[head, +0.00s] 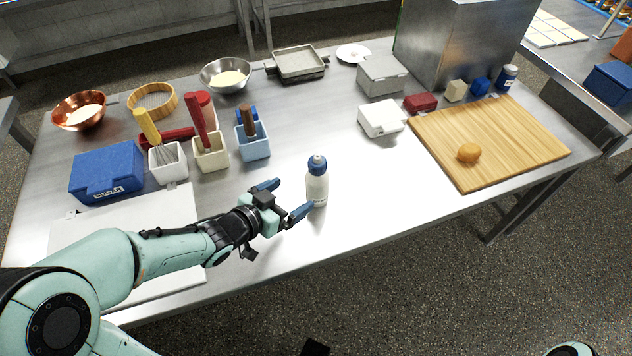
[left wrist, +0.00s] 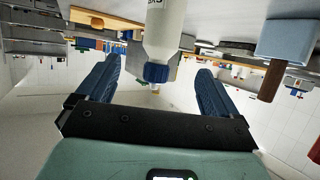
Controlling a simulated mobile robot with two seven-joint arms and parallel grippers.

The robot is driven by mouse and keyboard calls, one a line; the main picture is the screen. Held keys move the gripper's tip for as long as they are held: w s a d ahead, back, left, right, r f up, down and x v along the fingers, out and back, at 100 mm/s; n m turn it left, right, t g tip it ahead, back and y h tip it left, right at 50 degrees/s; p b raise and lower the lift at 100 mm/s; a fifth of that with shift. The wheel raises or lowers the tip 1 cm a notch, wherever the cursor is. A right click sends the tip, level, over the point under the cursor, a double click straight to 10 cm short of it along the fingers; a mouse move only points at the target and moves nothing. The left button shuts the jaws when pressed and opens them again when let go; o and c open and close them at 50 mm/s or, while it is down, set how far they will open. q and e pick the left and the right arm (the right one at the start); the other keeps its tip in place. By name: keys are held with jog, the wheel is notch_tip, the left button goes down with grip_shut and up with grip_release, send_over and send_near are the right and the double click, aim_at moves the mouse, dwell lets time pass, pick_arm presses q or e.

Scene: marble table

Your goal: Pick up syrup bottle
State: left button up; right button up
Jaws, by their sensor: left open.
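The syrup bottle (head: 317,188), white with a blue cap, stands upright on the metal table near its front edge. My left gripper (head: 288,197) is open and empty just left of the bottle, its blue fingers pointing towards it. The nearer fingertip reaches the bottle's lower side in the picture; I cannot tell whether it touches. The left wrist view is upside down, with the bottle (left wrist: 163,35) centred in the gap between the open fingers (left wrist: 152,85). My right gripper is not in view.
Left of the bottle stand a light-blue holder (head: 254,145), a cream holder (head: 210,155) and a whisk in a white holder (head: 168,165). A cutting board (head: 530,145) with an orange item (head: 468,153) lies right. The tabletop around the bottle is clear.

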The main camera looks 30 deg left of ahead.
aim_at(310, 184)
pick_arm(q)
jog(key=b+x, duration=0.1)
jog(key=x, duration=0.5)
jog(key=shift+s+f, duration=0.1)
jog(key=shift+f, duration=0.05)
jog(key=shift+b+x, duration=0.65)
jog(key=shift+x, duration=2.35)
jog(key=shift+a, duration=0.15)
jog(key=c, duration=0.7)
